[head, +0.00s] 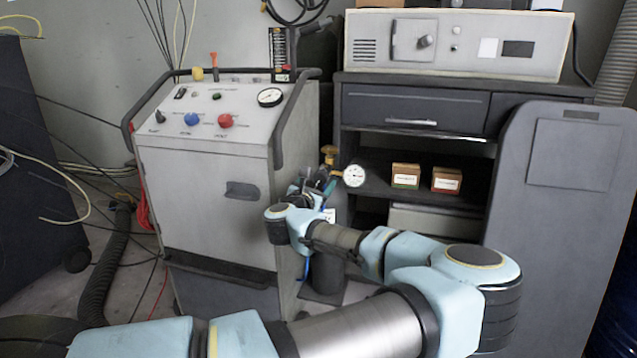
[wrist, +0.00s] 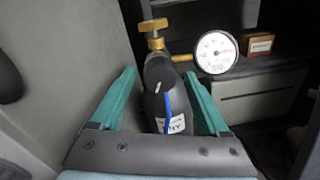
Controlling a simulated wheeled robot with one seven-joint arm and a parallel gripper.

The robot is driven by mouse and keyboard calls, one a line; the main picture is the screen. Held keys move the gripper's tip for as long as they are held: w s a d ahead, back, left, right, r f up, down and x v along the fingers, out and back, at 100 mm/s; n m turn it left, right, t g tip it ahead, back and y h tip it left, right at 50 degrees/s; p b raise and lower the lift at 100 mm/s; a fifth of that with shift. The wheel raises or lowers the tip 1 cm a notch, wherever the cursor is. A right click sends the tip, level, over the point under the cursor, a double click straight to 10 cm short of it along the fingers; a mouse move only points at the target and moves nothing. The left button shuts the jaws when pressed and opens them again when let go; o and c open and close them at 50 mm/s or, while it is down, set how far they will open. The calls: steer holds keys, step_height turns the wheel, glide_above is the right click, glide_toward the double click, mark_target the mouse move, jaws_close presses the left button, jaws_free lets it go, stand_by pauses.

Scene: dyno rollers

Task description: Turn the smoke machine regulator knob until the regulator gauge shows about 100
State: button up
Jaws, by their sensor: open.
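The regulator knob is a brass T-shaped handle, seen at the top of the wrist view (wrist: 154,26) and in the head view (head: 329,153). The regulator gauge (wrist: 216,51) is a round white dial to the right of the knob, joined by a brass fitting; it also shows in the head view (head: 354,175). Its numbers are too small to read. Both sit atop a dark bottle (wrist: 157,95) with a white label. My gripper (wrist: 160,75) is open, its teal fingers on either side of the bottle's neck, below the knob. I cannot tell whether they touch it.
The grey smoke machine (head: 205,190) with its knob panel stands left of the bottle. A dark shelf unit (head: 420,103) with small boxes (head: 406,176) stands behind and to the right. A dark grey panel (head: 560,220) is at the right. Hoses and cables lie on the left floor.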

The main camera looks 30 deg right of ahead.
steer(key=v, duration=1)
steer(key=shift+s+a, duration=0.25)
steer(key=shift+s, duration=0.05)
